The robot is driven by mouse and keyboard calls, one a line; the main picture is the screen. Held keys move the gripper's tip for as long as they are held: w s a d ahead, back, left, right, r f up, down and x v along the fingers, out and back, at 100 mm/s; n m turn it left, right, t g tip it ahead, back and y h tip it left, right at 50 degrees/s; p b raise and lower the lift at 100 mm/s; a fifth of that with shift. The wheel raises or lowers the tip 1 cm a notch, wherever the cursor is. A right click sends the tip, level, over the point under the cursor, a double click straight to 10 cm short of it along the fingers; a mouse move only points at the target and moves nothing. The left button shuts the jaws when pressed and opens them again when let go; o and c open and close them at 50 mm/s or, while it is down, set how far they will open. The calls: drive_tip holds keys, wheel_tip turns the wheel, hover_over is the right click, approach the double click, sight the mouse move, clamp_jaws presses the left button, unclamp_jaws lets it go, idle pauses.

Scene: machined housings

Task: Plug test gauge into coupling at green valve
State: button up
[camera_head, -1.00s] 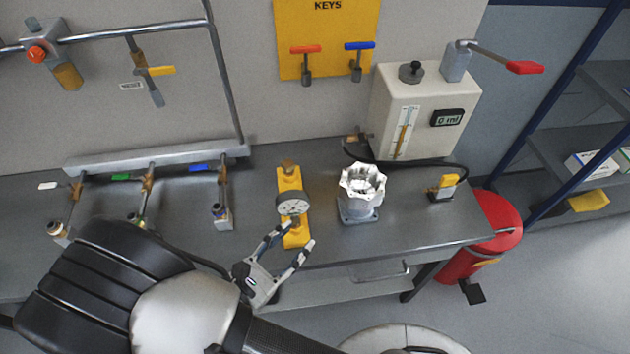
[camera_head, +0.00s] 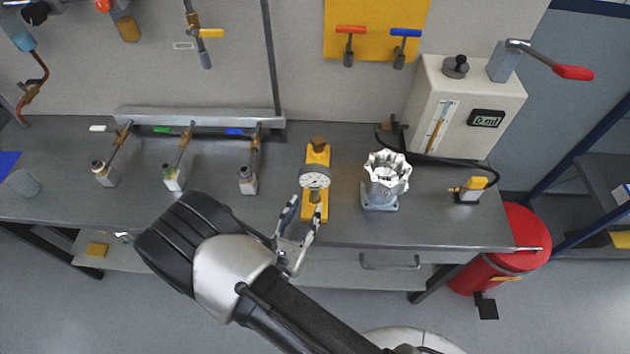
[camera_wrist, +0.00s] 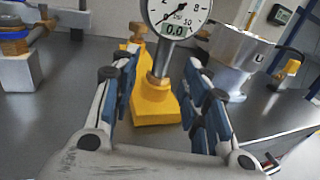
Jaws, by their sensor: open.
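The test gauge (camera_head: 315,181) has a round white dial and rests on a yellow stand (camera_head: 312,212) on the bench. In the wrist view its dial (camera_wrist: 178,16) reads 0.0 and its metal stem (camera_wrist: 163,57) goes down to the yellow base (camera_wrist: 153,103). My gripper (camera_head: 303,205) is open, at the near side of the stand. In the wrist view its blue-padded fingers (camera_wrist: 160,90) lie left and right of the stem, which appears beyond the tips. The green-labelled valve (camera_head: 173,177) stands left of the gauge, below the green tag (camera_head: 163,130). Its coupling detail is too small to tell.
Similar valves stand at the white tag (camera_head: 104,172) and the blue tag (camera_head: 248,180). A silver housing (camera_head: 384,182) stands close right of the gauge. A beige tester (camera_head: 468,100) with a black hose is behind it. A red bin (camera_head: 512,250) stands at the bench's right end.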

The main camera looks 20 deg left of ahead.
sight(313, 194)
drive_tip(key=shift+w+d+r+b, duration=0.15)
drive_tip(key=shift+w+b, duration=0.05)
drive_tip(key=shift+w, duration=0.85)
drive_tip(key=shift+w+d+r+b, duration=0.1)
drive_tip(key=shift+w+b, duration=0.05)
drive_tip(key=shift+w, duration=0.9)
drive_tip(key=shift+w+d+r+b, duration=0.15)
drive_tip(key=shift+w+b, duration=0.05)
drive_tip(key=shift+w, duration=0.85)
clamp_jaws()
